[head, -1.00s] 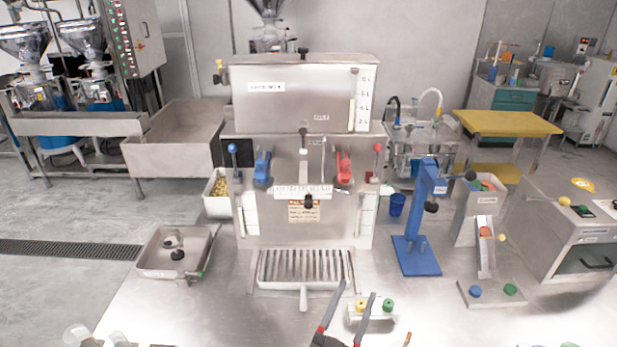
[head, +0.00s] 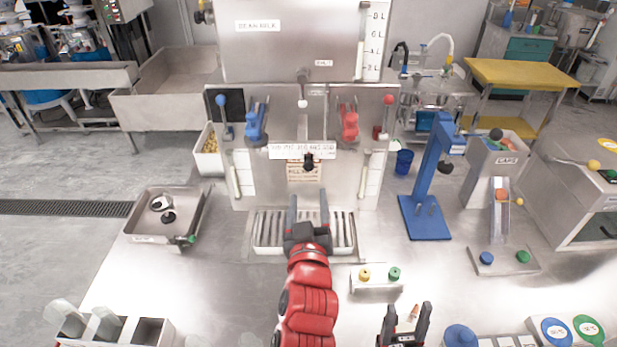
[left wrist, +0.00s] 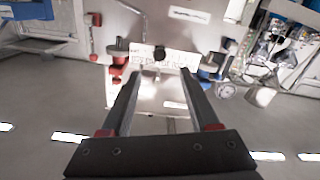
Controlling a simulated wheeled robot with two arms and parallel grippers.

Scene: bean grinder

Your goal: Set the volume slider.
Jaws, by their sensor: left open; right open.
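The volume slider is a black knob (head: 308,162) on a white horizontal scale strip (head: 285,152) across the front of the steel bean machine. The knob sits near the middle-right of the strip. It also shows in the left wrist view (left wrist: 160,53), which is turned upside down, beyond my fingers. My left gripper (head: 308,205) is open and empty, in front of the machine, below the knob in the picture and apart from it. My right gripper (head: 407,315) is open and empty at the bottom edge of the head view.
A blue lever (head: 256,122) and a red lever (head: 348,122) flank the strip. A slatted drip tray (head: 265,240) lies below. A blue press stand (head: 428,190) stands right, a steel tray (head: 190,205) left. A small block with yellow and green knobs (head: 376,284) sits in front.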

